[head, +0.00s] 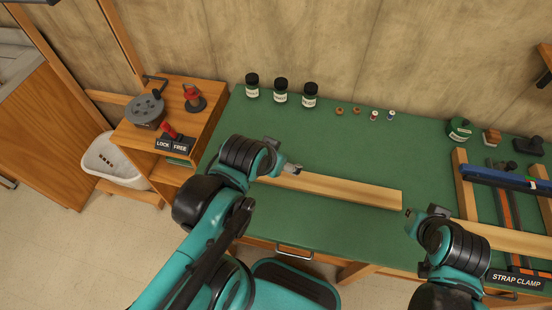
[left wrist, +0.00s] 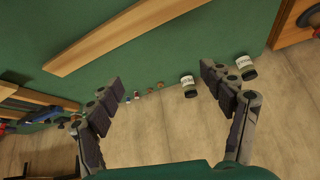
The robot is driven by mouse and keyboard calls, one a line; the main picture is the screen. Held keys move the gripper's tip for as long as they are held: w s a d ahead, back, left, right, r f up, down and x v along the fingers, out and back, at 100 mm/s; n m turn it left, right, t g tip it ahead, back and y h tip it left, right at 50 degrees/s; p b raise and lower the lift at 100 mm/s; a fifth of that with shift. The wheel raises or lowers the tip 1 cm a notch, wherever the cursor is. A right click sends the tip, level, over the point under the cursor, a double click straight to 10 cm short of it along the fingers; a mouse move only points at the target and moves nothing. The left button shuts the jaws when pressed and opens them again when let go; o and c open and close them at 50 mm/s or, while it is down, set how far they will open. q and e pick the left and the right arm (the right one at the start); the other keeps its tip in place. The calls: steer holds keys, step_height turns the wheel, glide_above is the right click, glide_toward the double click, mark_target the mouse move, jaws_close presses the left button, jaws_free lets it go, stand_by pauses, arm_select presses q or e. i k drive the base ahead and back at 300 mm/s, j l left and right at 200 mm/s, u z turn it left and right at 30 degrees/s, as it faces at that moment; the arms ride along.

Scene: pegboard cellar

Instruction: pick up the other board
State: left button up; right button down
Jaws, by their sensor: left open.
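A long pale wooden board (head: 345,191) lies on the green bench top, running left to right in the head view. My left gripper (head: 291,169) is above its left part. In the left wrist view the left gripper (left wrist: 160,86) is open and empty, with the board (left wrist: 130,36) beyond the fingertips. A second board (head: 486,238) lies at the right, by the strap clamp (head: 507,196); my right wrist hides its left end. My right gripper (head: 411,214) is near that end, its fingers too small and hidden to read.
Several dark jars (head: 281,91) and small caps (head: 357,111) stand along the back of the bench. A wooden side stand (head: 196,122) with a lock/free sign (head: 173,145) is at the left, with a white bin (head: 112,162) beside it.

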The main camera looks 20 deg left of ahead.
mark_target(508, 240)
steer(key=k+z, duration=0.15)
steer(key=z, duration=1.45)
steer(key=i+l+z, duration=0.25)
steer(key=i+l, duration=0.3)
steer(key=i+l+z, duration=0.25)
steer(key=i+l, duration=0.15)
steer(key=i, duration=0.2)
